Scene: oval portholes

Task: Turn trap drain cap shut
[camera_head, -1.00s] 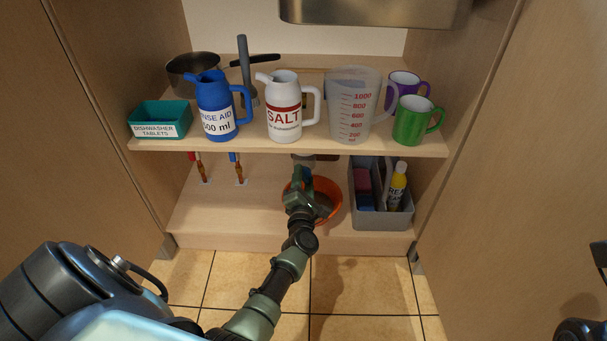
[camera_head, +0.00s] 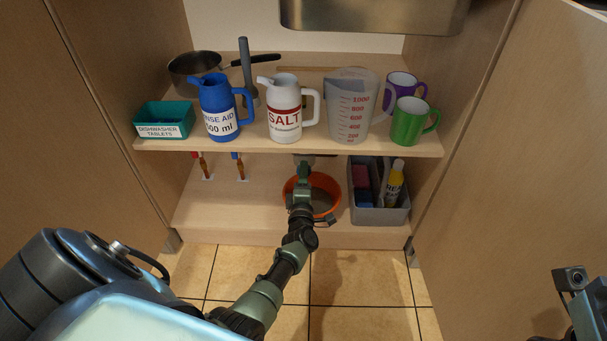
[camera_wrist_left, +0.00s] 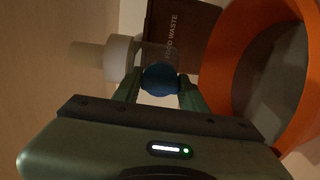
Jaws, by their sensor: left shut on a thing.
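The trap drain cap (camera_wrist_left: 160,80) is a round blue knob below a pale, translucent trap body (camera_wrist_left: 122,58) in the left wrist view. My left gripper (camera_wrist_left: 158,90) is shut on the cap, with one dark green finger on each side of it. In the head view, my left gripper (camera_head: 303,170) reaches under the shelf, above the orange bowl's back part. The cap is hidden there behind the gripper, and most of the trap is hidden by the shelf. Only a part of my right arm shows at the lower right edge; its fingers are out of view.
An orange bowl (camera_head: 331,187) stands on the cabinet floor right by the gripper. The shelf (camera_head: 230,146) with jugs and mugs hangs over the arm. A dark labelled box (camera_wrist_left: 187,30) is behind the cap.

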